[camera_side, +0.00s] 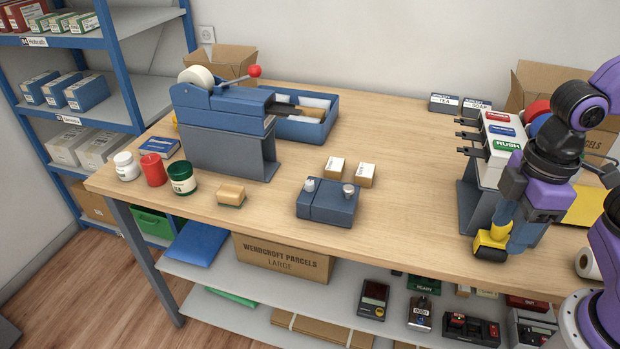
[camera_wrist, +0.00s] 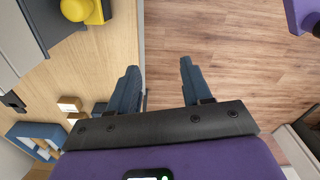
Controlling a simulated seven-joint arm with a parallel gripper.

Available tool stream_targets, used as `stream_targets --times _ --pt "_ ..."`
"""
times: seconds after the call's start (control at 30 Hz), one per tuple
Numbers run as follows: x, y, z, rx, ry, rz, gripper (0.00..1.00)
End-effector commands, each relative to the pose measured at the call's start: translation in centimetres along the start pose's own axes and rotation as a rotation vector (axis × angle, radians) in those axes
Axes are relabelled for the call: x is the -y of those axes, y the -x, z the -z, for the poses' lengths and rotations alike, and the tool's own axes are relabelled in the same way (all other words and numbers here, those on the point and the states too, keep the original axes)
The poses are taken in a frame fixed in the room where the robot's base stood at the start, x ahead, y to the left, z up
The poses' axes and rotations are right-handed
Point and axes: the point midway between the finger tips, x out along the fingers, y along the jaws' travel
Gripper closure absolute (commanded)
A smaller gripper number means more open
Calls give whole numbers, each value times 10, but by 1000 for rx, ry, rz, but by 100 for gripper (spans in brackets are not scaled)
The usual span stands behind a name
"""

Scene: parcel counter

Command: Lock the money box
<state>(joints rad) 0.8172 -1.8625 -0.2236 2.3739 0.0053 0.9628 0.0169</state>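No label marks the money box. The closest match is a low blue box (camera_side: 327,203) on the counter's middle, near the front edge, with one white and one grey knob on top. Its lid looks closed; I cannot tell from the knobs whether it is locked. My gripper (camera_side: 522,237) is well to its right, near the counter's front edge, pointing down. In the wrist view my gripper (camera_wrist: 158,66) has its two blue fingers apart with nothing between them, over the wooden floor beyond the counter edge.
A yellow-handled tool (camera_side: 490,245) stands just left of my gripper, and a label rack (camera_side: 500,150) is behind it. Two small cartons (camera_side: 334,167) sit behind the blue box. A tape machine (camera_side: 225,125) and jars (camera_side: 182,178) are left. Clear counter lies between box and rack.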

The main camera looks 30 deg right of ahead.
Motion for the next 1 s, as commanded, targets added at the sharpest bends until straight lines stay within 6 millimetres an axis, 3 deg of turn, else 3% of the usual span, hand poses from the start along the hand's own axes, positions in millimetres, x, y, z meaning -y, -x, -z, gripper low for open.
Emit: stream_targets --times 0.03,0.2,0.5,0.8,1.0 --pt "-6 6 20 0 -31 0 51" --pt "-32 24 85 4 -151 3 51" --pt "-90 45 186 7 -358 9 51" --pt "-158 53 264 10 -561 15 51" --pt "-204 51 298 10 -693 21 51"
